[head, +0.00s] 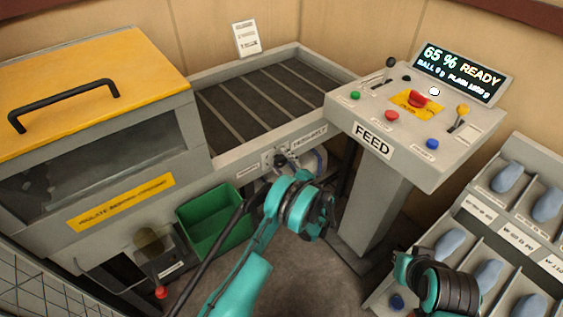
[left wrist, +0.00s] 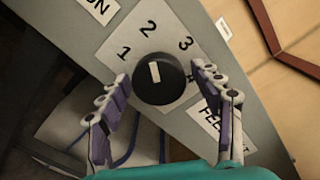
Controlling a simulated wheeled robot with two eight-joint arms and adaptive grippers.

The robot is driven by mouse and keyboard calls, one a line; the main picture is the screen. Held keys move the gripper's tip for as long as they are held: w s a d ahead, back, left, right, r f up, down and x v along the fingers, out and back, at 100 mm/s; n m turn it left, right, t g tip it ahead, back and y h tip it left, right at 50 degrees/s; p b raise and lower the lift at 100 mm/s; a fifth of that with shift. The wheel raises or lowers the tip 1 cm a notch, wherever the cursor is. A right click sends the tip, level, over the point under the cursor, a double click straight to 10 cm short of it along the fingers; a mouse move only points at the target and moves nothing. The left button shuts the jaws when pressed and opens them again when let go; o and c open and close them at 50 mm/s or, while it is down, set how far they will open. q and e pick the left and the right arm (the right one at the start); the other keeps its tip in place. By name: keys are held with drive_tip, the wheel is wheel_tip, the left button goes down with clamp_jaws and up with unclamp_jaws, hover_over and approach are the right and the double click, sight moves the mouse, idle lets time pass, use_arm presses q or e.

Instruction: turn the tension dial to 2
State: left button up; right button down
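The tension dial (left wrist: 158,79) is a round black knob with a white mark, on a grey panel with the numbers 1 to 4 around it. The white mark points up, roughly toward the 2 (left wrist: 148,28). My left gripper (left wrist: 160,76) is open, with one finger on each side of the knob and a visible gap to it.
The FEED console (head: 372,137), with levers, buttons and a screen reading 65 % READY, stands right of the panel. A green bin (head: 213,215) is below left. Grey racks (head: 478,212) with bluish pillows stand at right. Blue cables hang near the dial.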

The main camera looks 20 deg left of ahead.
use_arm(q)
drive_tip(key=shift+s+d, duration=0.1)
drive_tip(key=v, duration=1.1)
drive_tip(key=shift+s+d, duration=0.3)
